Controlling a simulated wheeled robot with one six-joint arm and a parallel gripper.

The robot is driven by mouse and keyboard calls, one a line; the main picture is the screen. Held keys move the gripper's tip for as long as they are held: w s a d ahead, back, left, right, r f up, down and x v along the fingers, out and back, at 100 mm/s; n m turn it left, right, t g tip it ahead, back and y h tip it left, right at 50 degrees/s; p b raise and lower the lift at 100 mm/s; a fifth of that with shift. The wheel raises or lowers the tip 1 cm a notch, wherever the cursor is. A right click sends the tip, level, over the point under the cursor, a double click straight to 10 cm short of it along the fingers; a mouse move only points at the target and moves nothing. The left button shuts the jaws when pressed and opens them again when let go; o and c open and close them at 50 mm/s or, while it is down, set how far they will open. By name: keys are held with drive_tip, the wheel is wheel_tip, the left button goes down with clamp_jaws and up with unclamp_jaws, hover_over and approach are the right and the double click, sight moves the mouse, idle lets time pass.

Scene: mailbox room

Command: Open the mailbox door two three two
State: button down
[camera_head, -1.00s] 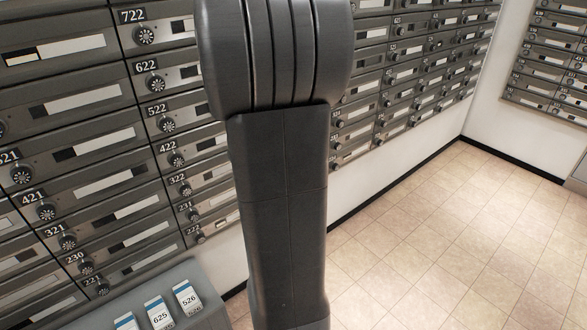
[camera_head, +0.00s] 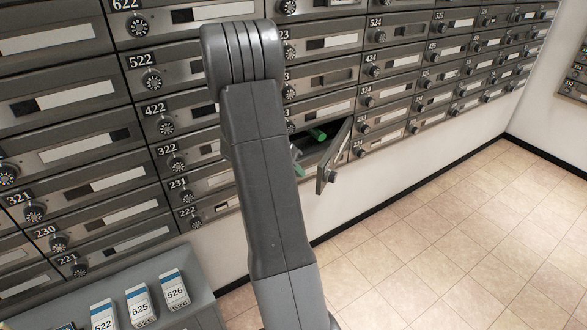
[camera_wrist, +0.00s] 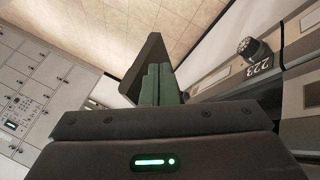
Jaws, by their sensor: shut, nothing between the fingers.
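In the head view one mailbox door (camera_head: 334,158) stands swung open, jutting out from the wall to the right of its dark opening. Its own number is not readable there; it is in the column right of 322, 231 and 222. In the wrist view my gripper (camera_wrist: 160,70) has its green fingers closed together, with nothing between them. A dark panel (camera_wrist: 150,52), apparently the open door, lies just beyond the fingertips; I cannot tell if they touch. In the head view green parts show at the opening, and my arm hides part of that column.
The wrist view shows a dial and the label 223 (camera_wrist: 257,66) on a closed door at right. A grey ledge (camera_head: 190,255) with number tags is at lower left. Tiled floor (camera_head: 430,240) at right is clear. Closed mailboxes surround the opening.

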drive_tip(key=x, duration=0.5)
drive_tip(key=shift+d+f, duration=0.25)
drive_tip(key=shift+f, duration=0.05)
drive_tip(key=shift+d+b, duration=0.15)
drive_tip(key=shift+b, duration=0.25)
